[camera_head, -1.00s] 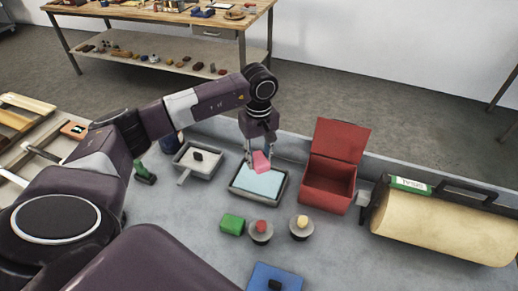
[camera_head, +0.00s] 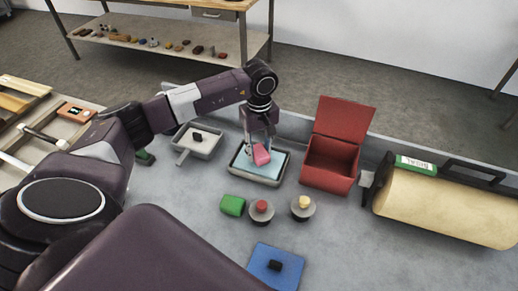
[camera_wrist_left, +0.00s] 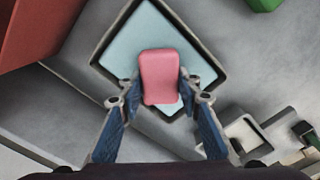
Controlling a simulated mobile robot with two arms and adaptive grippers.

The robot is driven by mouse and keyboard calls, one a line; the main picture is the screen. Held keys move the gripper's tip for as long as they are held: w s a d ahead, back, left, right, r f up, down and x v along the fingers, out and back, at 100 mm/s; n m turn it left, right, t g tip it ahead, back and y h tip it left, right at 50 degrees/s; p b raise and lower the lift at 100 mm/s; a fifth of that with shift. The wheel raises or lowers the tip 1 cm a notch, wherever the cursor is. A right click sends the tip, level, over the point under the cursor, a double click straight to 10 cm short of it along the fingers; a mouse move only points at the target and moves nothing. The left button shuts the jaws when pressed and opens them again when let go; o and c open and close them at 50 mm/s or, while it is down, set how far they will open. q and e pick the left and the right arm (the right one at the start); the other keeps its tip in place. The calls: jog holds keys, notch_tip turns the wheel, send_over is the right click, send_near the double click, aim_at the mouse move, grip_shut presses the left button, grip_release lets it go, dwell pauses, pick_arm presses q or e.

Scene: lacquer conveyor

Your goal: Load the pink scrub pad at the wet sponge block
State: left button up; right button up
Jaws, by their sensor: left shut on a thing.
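The pink scrub pad (camera_head: 262,155) is in my left gripper (camera_head: 261,150), which is shut on it over the wet sponge block. In the left wrist view the pink pad (camera_wrist_left: 159,76) sits between the two fingertips (camera_wrist_left: 156,95). The wet sponge block (camera_head: 246,166) is a pale blue slab in a dark-rimmed tray (camera_head: 259,180). In the left wrist view the pale blue block (camera_wrist_left: 135,38) lies behind the pad. I cannot tell whether the pad touches the block. My right gripper is not in view.
An open red box (camera_head: 330,179) stands right of the tray, and a grey tray with a black knob (camera_head: 199,150) stands left. In front are a green block (camera_head: 232,205) and two round pots (camera_head: 261,211) (camera_head: 302,208). A beige roll (camera_head: 445,205) lies at the right.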

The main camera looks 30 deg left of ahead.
aim_at(259, 150)
pick_arm(q)
jog(key=shift+f+b, duration=0.4)
jog(key=shift+f, duration=0.1)
dwell(0.7)
jog(key=shift+f+b, duration=0.1)
jog(key=shift+b, duration=0.2)
dwell(1.3)
jog(key=shift+r+p, duration=1.8)
jog(key=shift+r, duration=1.8)
